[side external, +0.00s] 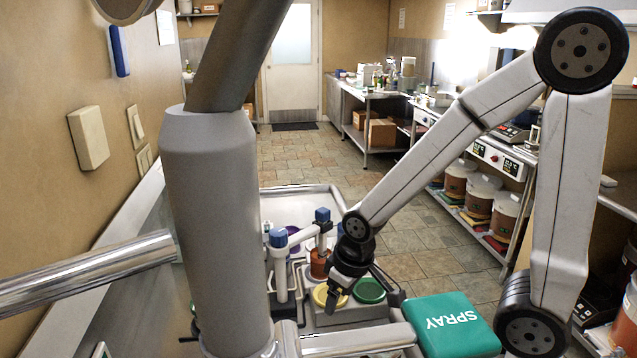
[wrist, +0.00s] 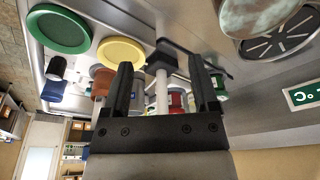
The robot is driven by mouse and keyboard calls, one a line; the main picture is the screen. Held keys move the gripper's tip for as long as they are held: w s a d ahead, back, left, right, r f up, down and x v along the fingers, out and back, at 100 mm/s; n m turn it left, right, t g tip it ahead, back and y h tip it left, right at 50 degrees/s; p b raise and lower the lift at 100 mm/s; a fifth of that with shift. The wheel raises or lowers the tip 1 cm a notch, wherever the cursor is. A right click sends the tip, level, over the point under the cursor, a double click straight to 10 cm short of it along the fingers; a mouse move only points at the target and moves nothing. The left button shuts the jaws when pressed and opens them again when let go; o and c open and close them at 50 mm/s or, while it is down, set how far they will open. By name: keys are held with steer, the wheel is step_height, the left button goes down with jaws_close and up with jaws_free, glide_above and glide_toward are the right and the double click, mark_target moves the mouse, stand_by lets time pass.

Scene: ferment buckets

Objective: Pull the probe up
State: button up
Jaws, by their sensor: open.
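My gripper (side external: 335,298) hangs low over the bucket tray, close to a yellow lid (side external: 327,295) and a green lid (side external: 369,291). In the wrist view my gripper (wrist: 165,78) is open, its two dark fingers apart. A white rod with a dark end (wrist: 162,88) shows between the fingers, with gaps on both sides; it may be the probe, and I cannot tell its depth. The yellow lid (wrist: 121,51) and green lid (wrist: 58,29) lie beyond the left finger. In the side view, whitish fittings with blue tops (side external: 278,238) stand left of my gripper.
An orange-brown container (side external: 319,264) stands just behind the yellow lid. A grey column and a shiny pipe (side external: 90,275) block the left side. Shelved buckets (side external: 480,195) stand at the back right.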

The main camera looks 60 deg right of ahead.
steer(key=w+d+r+m+g, duration=0.1)
steer(key=w+d+r, duration=0.55)
steer(key=w, duration=0.25)
step_height(320, 180, up, 9)
steer(key=m+g, duration=0.1)
steer(key=g, duration=0.1)
glide_above(323, 210)
steer(key=shift+f, duration=0.15)
steer(key=shift+f, duration=0.2)
steer(key=shift+f, duration=3.75)
jaws_close()
